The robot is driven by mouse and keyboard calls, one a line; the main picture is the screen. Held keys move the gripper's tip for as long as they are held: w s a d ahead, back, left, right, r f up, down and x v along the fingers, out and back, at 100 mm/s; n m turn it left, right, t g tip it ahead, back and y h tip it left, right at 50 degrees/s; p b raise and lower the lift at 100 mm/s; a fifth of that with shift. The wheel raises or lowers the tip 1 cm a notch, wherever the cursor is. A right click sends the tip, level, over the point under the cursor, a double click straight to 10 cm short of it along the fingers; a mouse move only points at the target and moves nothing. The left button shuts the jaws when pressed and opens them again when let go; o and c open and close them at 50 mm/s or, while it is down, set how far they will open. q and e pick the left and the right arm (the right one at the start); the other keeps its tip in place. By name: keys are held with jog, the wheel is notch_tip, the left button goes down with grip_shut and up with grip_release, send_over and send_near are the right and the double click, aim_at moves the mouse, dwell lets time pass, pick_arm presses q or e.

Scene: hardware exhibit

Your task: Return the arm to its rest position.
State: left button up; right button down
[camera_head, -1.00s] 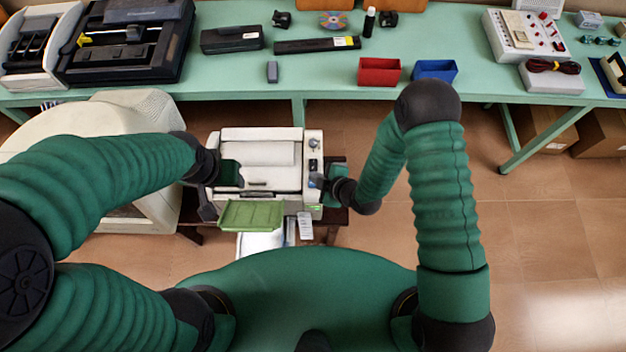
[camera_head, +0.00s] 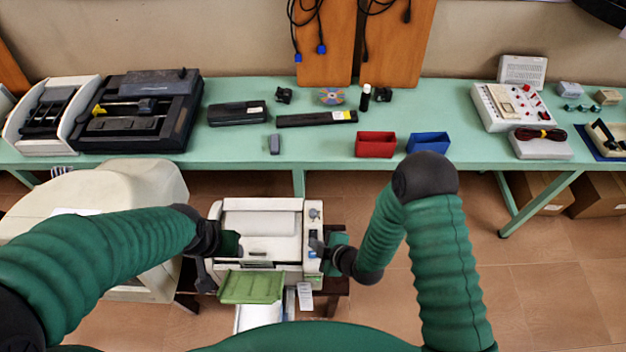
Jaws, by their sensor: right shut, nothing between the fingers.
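My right arm (camera_head: 445,255) is bent, with its elbow up and its forearm reaching down and left. My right gripper (camera_head: 318,249) is shut and empty at the right side of a white printer-like machine (camera_head: 260,205), by its control panel. I cannot tell whether it touches the panel. My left arm (camera_head: 110,250) comes in from the left. My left gripper (camera_head: 228,244) is at the machine's left front side, dark and small, and its fingers are not clear. A green tray (camera_head: 252,287) sticks out at the machine's front.
A long green workbench (camera_head: 320,92) spans the back, holding a red bin (camera_head: 376,144), a blue bin (camera_head: 428,142) and various devices. A large beige rounded casing (camera_head: 130,185) stands under my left arm. The tiled floor (camera_head: 530,290) on the right is open.

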jog(key=d+r+m+g+h+b, duration=0.1)
jog(key=d+r+m+h+b, duration=0.1)
jog(key=d+r+m+b, duration=0.3)
jog(key=d+r+m+h+b, duration=0.1)
jog(key=d+m+h, duration=0.2)
jog(key=d, duration=0.5)
jog(key=s+d+r+m+g+b, duration=0.1)
jog(key=s+d+r+m, duration=0.2)
jog(key=s+m, duration=0.1)
jog(key=s+d+r+m+g+h+b, duration=0.1)
jog(key=s+d+r+m+g, duration=0.1)
jog(key=s+m, duration=0.3)
jog(key=shift+s+d+r, duration=0.45)
jog(key=shift+s+r, duration=0.1)
jog(key=shift+s, duration=0.05)
jog(key=shift+s+r, duration=0.1)
